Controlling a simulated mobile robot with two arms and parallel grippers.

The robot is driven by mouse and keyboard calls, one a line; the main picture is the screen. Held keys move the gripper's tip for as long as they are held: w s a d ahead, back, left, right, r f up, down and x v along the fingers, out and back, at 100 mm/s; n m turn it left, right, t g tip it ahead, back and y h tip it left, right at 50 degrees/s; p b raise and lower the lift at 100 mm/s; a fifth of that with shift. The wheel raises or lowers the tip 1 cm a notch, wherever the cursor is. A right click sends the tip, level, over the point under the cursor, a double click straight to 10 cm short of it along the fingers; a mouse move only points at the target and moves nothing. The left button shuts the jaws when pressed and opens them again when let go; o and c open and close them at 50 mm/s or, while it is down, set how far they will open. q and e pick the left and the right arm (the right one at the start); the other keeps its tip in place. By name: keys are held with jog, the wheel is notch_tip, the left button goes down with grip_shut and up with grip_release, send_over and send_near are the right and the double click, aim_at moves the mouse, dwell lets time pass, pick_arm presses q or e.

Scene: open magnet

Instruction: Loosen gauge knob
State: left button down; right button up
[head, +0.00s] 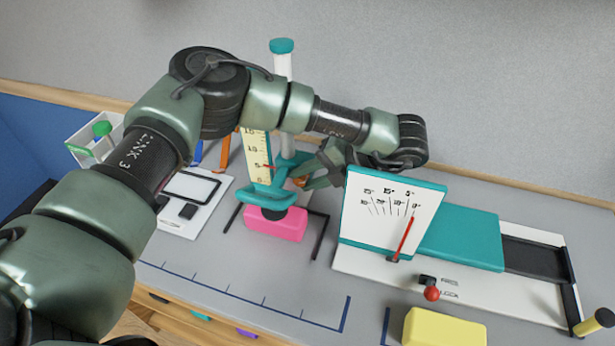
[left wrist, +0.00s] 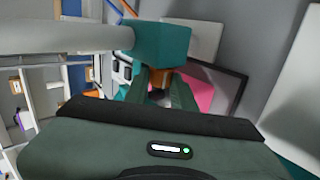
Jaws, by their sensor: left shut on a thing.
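The gauge stands at the back middle in the head view, with a white post (head: 283,66) capped in teal and a yellowish scale plate (head: 256,152) on its front. An orange knob (head: 299,182) sits on the right side of its teal carriage, mostly covered by my left gripper (head: 306,178). In the left wrist view the teal carriage (left wrist: 162,42) and the brownish-orange knob (left wrist: 160,76) show between the fingers of my left gripper (left wrist: 161,88). The left gripper is shut on the knob. A pink block (head: 275,224) lies under the gauge's teal foot. My right gripper is out of view.
A white angled dial panel (head: 388,215) with a red pointer stands close to the right of my left gripper. A teal slide (head: 460,237), a red-tipped lever (head: 431,292) and a yellow block (head: 443,328) are farther right. The front middle of the table is clear.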

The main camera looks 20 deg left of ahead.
pick_arm(q)
jog(key=h+b, duration=0.2)
jog(key=shift+a+f+h, duration=0.1)
jog(key=shift+a+h, duration=0.2)
jog(key=shift+h, duration=0.1)
jog(key=shift+h+b, duration=0.3)
jog(key=shift+b, duration=0.15)
jog(key=shift+r+h, duration=0.3)
jog(key=c, duration=1.2)
grip_release()
jog(key=shift+d, duration=0.1)
jog(key=shift+o, duration=0.2)
jog(key=shift+r, duration=0.1)
